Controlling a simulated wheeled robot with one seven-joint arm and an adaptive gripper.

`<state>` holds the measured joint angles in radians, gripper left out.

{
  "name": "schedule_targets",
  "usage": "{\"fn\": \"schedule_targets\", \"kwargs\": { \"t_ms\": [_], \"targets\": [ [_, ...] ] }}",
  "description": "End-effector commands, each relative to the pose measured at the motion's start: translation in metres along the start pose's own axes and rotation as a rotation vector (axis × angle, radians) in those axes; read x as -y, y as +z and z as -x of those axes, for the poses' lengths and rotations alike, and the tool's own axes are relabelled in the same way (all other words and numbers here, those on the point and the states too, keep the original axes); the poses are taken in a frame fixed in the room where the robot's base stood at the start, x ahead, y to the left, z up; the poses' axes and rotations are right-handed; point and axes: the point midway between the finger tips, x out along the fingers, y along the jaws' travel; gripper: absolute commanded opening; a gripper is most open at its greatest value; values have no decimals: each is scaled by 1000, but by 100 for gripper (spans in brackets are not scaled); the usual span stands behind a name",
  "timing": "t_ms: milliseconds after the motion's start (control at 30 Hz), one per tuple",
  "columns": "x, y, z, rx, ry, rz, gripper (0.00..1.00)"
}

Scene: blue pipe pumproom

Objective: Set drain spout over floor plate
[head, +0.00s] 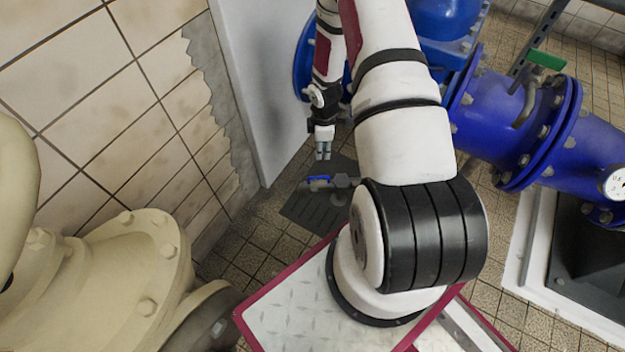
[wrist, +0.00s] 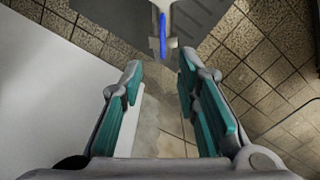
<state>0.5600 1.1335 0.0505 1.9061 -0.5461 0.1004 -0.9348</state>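The drain spout (head: 341,181) is a small grey fitting with a blue lever, seen below my gripper in the head view. Its blue lever (wrist: 162,36) shows at the top centre of the wrist view, beyond the fingertips. The floor plate (head: 300,208) is a dark grey square on the tiled floor beneath the spout; part of it also shows at the top of the wrist view (wrist: 101,14). My gripper (head: 323,157) points down near the white panel. In the wrist view my gripper (wrist: 158,75) is open, with nothing between its teal-padded fingers. Where the spout's outlet points is unclear.
A white panel (head: 262,85) stands close to the left of my gripper. Blue flanged pipes (head: 510,115) are on the right, and a cream flanged pipe (head: 130,265) is at lower left. Tiled floor (head: 262,228) is open around the plate.

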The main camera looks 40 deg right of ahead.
Motion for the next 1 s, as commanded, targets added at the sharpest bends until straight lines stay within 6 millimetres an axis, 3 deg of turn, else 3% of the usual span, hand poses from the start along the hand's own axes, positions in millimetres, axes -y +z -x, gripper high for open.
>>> {"fn": "schedule_targets", "kwargs": {
  "t_ms": [267, 800, 1000],
  "targets": [
    [3, 1, -30, -5, -6, 12, 29],
    [4, 1, -129, -5, -6, 9, 29],
    [4, 1, -146, -5, -5, 10, 29]
  ]
}}
